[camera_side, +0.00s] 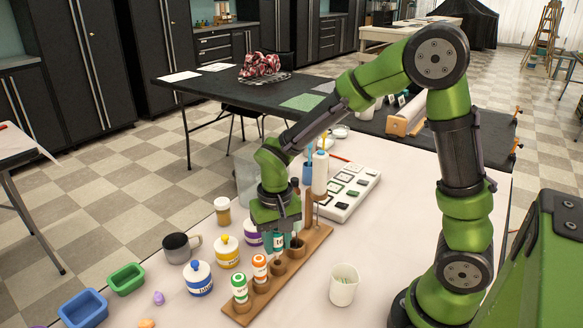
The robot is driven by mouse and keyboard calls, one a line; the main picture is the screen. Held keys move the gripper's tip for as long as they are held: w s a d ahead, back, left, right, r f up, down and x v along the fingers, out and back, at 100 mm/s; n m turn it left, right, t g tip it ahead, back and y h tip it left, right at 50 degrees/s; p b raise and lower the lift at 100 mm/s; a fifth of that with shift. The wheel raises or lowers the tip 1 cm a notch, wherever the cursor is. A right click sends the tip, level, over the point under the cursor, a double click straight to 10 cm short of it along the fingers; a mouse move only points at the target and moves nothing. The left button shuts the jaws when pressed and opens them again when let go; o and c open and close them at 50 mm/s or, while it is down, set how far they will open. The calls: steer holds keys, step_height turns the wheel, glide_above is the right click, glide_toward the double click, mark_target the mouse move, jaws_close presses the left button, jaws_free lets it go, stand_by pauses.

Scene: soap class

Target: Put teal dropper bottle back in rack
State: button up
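The wooden rack (318,236) runs diagonally across the pale table, with round cup holders along it. The teal dropper bottle (279,243), with a white label, is upright over or in a cup (280,267) just past the orange bottle. My gripper (282,238) points down at this bottle, its fingers around or beside the bottle's upper part. The fingers hide much of the bottle, so I cannot tell whether they grip it or how deep it sits. An orange-capped bottle (260,270) and a green-capped bottle (240,289) stand in the near cups.
Left of the rack stand a blue-labelled jar (198,280), a yellow-labelled jar (227,252) and a grey mug (178,248). A white cup (343,286) stands to the right. Green (126,280) and blue (83,309) trays lie at lower left. A white palette (350,192) lies behind.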

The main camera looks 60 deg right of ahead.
mark_target(277, 250)
steer(key=shift+f, duration=1.55)
steer(key=o, duration=0.6)
steer(key=shift+o, duration=0.6)
steer(key=o, duration=0.3)
steer(key=shift+r, duration=0.1)
steer(key=shift+r, duration=3.95)
steer(key=shift+s, duration=0.1)
